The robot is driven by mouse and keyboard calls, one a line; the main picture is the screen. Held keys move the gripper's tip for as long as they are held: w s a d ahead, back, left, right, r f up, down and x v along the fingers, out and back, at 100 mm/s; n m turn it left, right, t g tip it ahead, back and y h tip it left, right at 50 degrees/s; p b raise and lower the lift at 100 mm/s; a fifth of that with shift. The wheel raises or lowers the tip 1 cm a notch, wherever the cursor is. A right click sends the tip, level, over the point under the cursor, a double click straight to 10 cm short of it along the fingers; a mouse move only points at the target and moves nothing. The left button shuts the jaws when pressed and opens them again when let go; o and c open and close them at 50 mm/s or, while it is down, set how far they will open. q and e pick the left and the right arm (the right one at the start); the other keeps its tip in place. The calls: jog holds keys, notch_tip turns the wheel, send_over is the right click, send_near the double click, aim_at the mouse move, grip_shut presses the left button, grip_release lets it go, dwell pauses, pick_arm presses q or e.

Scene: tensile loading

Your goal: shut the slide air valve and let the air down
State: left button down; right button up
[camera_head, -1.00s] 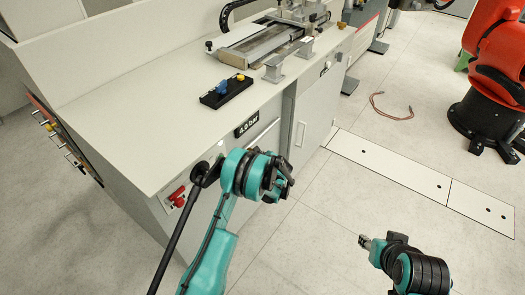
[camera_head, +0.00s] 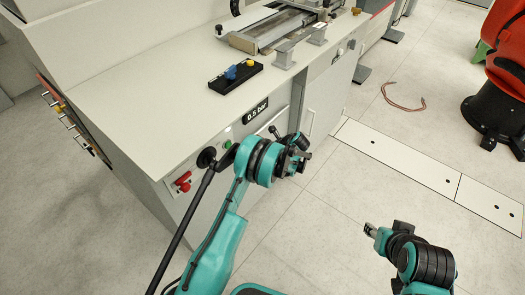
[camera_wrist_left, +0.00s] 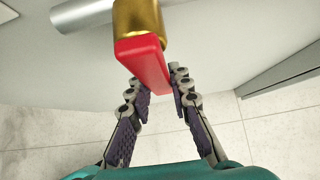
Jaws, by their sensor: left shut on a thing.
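The red slide piece of the air valve (camera_wrist_left: 145,62), on a brass fitting (camera_wrist_left: 138,18), shows in the left wrist view. My left gripper (camera_wrist_left: 155,86) has its fingers on both sides of the red piece and is shut on it. In the head view my left gripper (camera_head: 300,148) is at the cabinet front; the valve is hidden there or too small to make out. The pressure display (camera_head: 258,109) reads 0.5 bar. My right gripper (camera_head: 371,230) is over the floor at lower right, its fingers too small to judge.
A grey bench (camera_head: 140,90) has a black block (camera_head: 225,82) with blue and yellow parts and a metal rig (camera_head: 275,30) on top. A red switch (camera_head: 183,182) is on the cabinet front. A reddish hose (camera_head: 403,104) lies on open floor near a red robot base (camera_head: 500,90).

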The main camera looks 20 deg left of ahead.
pick_arm(q)
jog(key=shift+a, duration=0.1)
dwell(0.3)
jog(key=c, duration=1.4)
grip_release()
jog(key=shift+o, duration=0.2)
jog(key=v, duration=1.2)
jog(key=shift+r, duration=0.1)
